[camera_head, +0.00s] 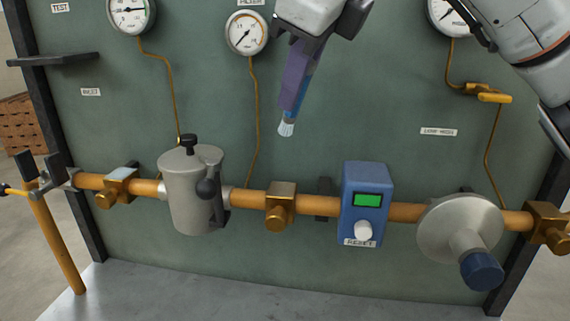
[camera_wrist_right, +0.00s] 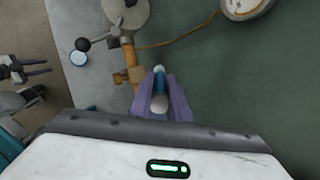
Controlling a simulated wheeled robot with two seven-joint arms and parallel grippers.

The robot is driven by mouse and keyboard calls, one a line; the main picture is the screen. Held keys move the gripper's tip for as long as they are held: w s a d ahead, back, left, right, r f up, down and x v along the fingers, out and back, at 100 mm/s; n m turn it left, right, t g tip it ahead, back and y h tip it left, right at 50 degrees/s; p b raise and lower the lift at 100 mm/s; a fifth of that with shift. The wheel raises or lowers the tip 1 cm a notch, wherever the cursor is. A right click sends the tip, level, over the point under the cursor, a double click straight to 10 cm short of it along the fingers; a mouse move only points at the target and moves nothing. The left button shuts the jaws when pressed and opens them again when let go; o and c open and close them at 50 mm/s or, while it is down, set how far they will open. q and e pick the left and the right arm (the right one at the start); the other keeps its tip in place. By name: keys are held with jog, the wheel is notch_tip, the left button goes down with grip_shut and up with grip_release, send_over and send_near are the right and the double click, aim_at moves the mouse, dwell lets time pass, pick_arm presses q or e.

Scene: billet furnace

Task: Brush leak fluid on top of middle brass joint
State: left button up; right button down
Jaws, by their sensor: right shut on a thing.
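The middle brass joint (camera_head: 280,203) sits on the orange pipe between the grey canister and the blue box. It also shows in the right wrist view (camera_wrist_right: 124,77). My right gripper (camera_head: 294,85), with purple fingers, is shut on a blue brush (camera_head: 288,121). The brush points down with pale bristles, above the joint and apart from it in the head view. In the right wrist view the brush (camera_wrist_right: 158,90) lies between the fingers. My left gripper is not in the head view; grey jaw-like shapes (camera_wrist_right: 22,70) at the wrist view's left edge are too unclear to identify.
The grey canister (camera_head: 190,195) with a black ball lever is left of the joint; the blue RESET box (camera_head: 364,200) is right. Gauges (camera_head: 247,33) and thin tubes line the green panel. A small blue-rimmed round thing (camera_wrist_right: 79,58) shows in the wrist view.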

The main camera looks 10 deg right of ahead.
dwell(0.6)
jog(key=shift+w+a+f+g, duration=0.15)
jog(key=shift+w+f+g, duration=0.1)
jog(key=shift+w+g, duration=0.45)
jog(key=shift+w+a+f+g, duration=0.1)
jog(key=shift+w+f+g, duration=0.15)
jog(key=shift+w+g, duration=0.45)
